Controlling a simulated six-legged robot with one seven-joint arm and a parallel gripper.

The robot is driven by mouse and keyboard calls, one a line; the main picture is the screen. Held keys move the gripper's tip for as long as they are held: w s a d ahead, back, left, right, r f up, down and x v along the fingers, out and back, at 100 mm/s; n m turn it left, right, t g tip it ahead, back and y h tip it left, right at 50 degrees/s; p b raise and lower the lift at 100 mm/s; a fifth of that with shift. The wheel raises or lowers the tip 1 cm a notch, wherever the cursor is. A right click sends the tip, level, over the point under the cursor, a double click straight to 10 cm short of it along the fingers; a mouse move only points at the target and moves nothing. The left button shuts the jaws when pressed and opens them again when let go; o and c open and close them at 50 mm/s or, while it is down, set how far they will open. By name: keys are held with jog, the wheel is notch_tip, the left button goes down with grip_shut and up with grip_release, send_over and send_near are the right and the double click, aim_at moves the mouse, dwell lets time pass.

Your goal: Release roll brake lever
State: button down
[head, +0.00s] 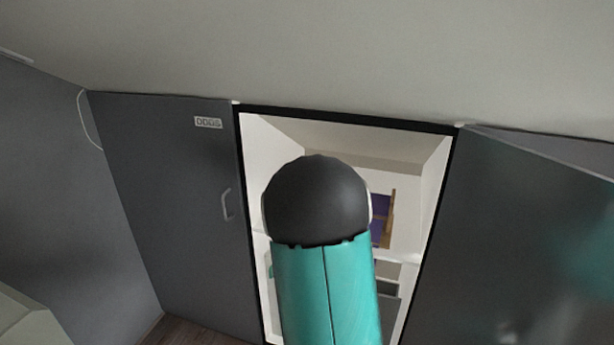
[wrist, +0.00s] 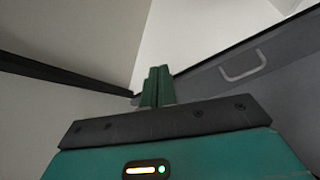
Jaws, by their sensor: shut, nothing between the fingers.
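I cannot make out a roll brake lever in either view. My gripper (wrist: 158,72) shows in the wrist view as two dark green fingers pressed together, with nothing between them. The fingers point up past a dark frame edge and a pale surface, and I cannot tell how far they are from either. In the head view my teal and black arm covers the middle of a lit, black-framed opening (head: 340,114). My gripper does not show there, and part of the opening's inside is hidden.
Left of the opening is a dark grey panel (head: 180,200) with a light handle (head: 227,205) and a small label (head: 208,122). Another dark panel (head: 510,240) stands at right. A purple and brown item (head: 382,215) shows inside. A similar handle (wrist: 243,66) shows in the wrist view.

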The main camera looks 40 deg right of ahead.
jog(key=s+d+f+n+t+y, duration=0.2)
jog(key=s+d+f+n+t, duration=0.2)
jog(key=d+f+n, duration=0.5)
jog(key=shift+s+d+f+t+y, duration=0.15)
jog(key=shift+s+f+t+y, duration=0.25)
jog(key=shift+f, duration=0.3)
jog(key=s+d+r+x, duration=0.1)
jog(key=d+x, duration=0.1)
jog(key=x, duration=1)
jog(key=shift+w+d+r, duration=0.15)
jog(key=shift+w+d, duration=0.2)
jog(key=shift+d, duration=0.1)
